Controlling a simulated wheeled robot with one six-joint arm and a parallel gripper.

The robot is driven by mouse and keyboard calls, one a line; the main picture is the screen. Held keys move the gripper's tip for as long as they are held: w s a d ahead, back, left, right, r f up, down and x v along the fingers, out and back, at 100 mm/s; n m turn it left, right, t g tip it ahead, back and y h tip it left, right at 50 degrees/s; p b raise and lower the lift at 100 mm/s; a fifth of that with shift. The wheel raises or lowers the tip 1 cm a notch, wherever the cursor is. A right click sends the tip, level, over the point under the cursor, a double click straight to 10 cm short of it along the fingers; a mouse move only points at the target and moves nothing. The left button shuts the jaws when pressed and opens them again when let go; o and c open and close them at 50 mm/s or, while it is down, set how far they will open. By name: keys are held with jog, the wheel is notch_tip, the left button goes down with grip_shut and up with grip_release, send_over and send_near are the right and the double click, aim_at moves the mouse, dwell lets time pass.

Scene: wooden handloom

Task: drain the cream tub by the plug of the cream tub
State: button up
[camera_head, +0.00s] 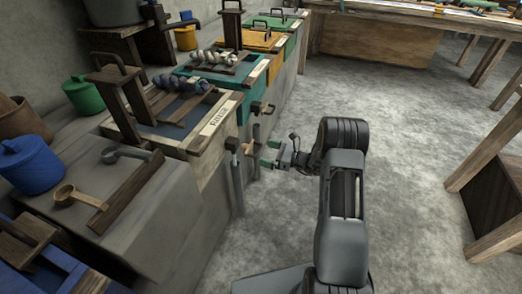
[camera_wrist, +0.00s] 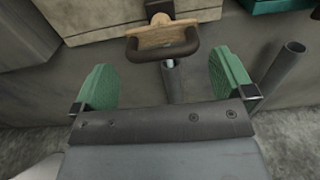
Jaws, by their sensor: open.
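The cream tub (camera_head: 216,186) is the nearest in the row of tubs, with a pale front panel, dark contents and a name strip on its rim. In the wrist view its pale front (camera_wrist: 120,14) shows at the top. The plug (camera_wrist: 160,40) is a light wooden block with a dark rounded handle, sticking out from that front. My gripper (camera_head: 268,153) is open beside the tub front, its green fingers (camera_wrist: 165,82) apart. The plug lies ahead of the fingers, between their lines, and nothing is held. In the head view the plug (camera_head: 249,148) is small and partly unclear.
A grey pipe (camera_wrist: 172,82) stands below the plug, and another (camera_wrist: 284,66) is to the right. Teal, yellow and green tubs continue behind. A ladle (camera_head: 80,196) and a blue bucket (camera_head: 29,163) are at left. The floor (camera_head: 420,215) at right is clear.

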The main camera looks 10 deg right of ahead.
jog(key=p+v, duration=0.1)
jog(key=v, duration=0.9)
jog(key=shift+p, duration=0.35)
jog(key=shift+s+a, duration=0.1)
jog(key=s+a+r+n+g+h+p, duration=0.25)
jog(key=a+r+n+p, duration=0.2)
jog(key=r, duration=0.35)
jog(key=s+a+r+n+g+h+p, duration=0.1)
jog(key=s+a+r+n+g+p, duration=0.3)
jog(key=r, duration=0.4)
jog(key=s+a+r+n+g+h+p, duration=0.1)
jog(key=s+a+r+n+g+p, duration=0.15)
jog(key=r+p, duration=0.4)
jog(key=s+d+r+n+t+h+p, duration=0.1)
jog(key=s+r+n+h+p, duration=0.4)
jog(key=r, duration=0.6)
jog(key=s+d+r+n+t+h+p, duration=0.1)
jog(key=s+r+n+h+p, duration=0.5)
jog(key=r, duration=0.6)
jog(key=shift+s+r+n+t+p, duration=0.3)
jog(key=shift+s+n+t+p, duration=0.4)
jog(key=shift+s+n+p, duration=0.5)
jog(key=shift+c, duration=0.3)
